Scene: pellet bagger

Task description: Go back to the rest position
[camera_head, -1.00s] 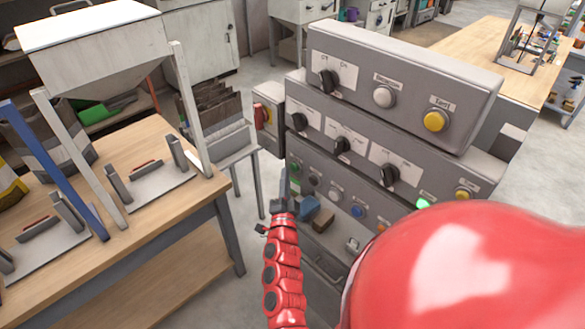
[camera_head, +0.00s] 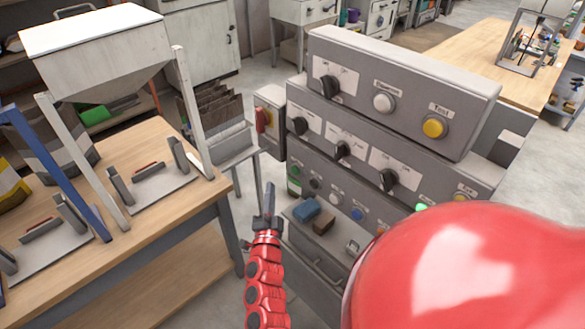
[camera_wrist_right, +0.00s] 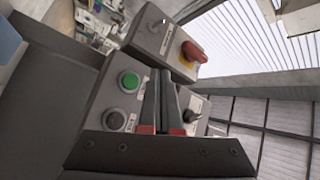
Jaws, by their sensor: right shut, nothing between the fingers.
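My right gripper (camera_head: 269,199) is in front of the lower left of the grey control console (camera_head: 400,75), fingers pointing up and away. Its two dark fingers are together with nothing between them. In the right wrist view the closed fingers (camera_wrist_right: 158,100) stand in front of the panel's green button (camera_wrist_right: 130,82) and dark button (camera_wrist_right: 116,120). I cannot tell the exact gap, but no contact shows. A large red rounded part of my own arm covers the lower right of the head view. My left gripper does not show.
A wooden workbench (camera_head: 140,240) with a hopper (camera_head: 110,75) and clamps stands at the left. A red rotary switch (camera_head: 263,119) sits on the console's left side. A blue block (camera_head: 306,211) and brown block (camera_head: 324,222) lie on the ledge. Floor shows between bench and console.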

